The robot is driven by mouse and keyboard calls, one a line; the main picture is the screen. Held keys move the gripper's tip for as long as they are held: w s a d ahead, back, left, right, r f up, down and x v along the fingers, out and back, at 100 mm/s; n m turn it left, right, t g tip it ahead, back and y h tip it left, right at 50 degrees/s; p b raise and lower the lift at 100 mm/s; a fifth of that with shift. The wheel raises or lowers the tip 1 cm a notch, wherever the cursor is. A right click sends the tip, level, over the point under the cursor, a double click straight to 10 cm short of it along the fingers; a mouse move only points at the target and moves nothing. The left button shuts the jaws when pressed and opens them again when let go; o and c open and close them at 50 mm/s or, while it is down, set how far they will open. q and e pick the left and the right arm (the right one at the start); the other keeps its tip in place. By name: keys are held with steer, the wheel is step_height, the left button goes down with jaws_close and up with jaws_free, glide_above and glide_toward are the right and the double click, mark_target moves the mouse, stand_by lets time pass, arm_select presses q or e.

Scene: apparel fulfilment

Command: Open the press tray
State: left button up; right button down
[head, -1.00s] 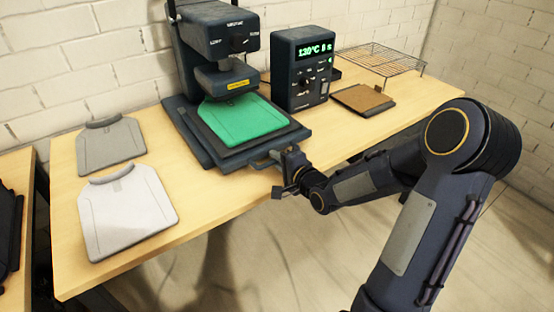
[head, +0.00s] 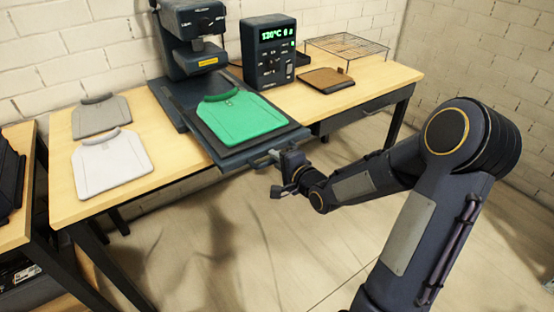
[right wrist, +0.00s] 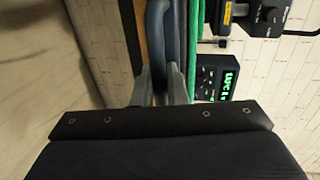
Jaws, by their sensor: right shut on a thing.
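The press tray (head: 262,143) is a dark flat platen, slid out from under the heat press (head: 192,38) and reaching past the table's front edge. A green folded garment (head: 240,116) lies on it. The tray's handle (head: 262,160) sticks out from its front edge. My right gripper (head: 283,164) is shut on the handle, and the right wrist view shows the handle bar (right wrist: 157,40) between the two fingers (right wrist: 162,88). My left gripper is not in view.
A grey garment (head: 101,116) and a white garment (head: 111,163) lie on the wooden table at left. A control box (head: 269,52) reading 130°C stands right of the press. A brown pad (head: 326,80) and a wire rack (head: 347,46) are farther right. The floor before the table is clear.

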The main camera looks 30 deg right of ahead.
steer(key=c, duration=1.5)
jaws_free()
steer(key=shift+c, duration=0.2)
steer(key=p+v, duration=0.1)
steer(key=v, duration=0.6)
steer(key=shift+s, duration=0.4)
steer(key=shift+d+r, duration=0.1)
steer(key=s+a+r+n+g+y+p, duration=0.1)
steer(key=s+a+r+n+g+p, duration=0.2)
steer(key=s, duration=0.4)
steer(key=s+a+r+n+g+y+p, duration=0.1)
steer(key=s+a+r+n+g+p, duration=0.2)
steer(key=s+a+r+n, duration=0.2)
steer(key=s+a+r+n+g+p, duration=0.4)
steer(key=s+n, duration=0.3)
steer(key=s, duration=0.2)
steer(key=shift+s+y, duration=0.35)
steer(key=shift+y, duration=0.05)
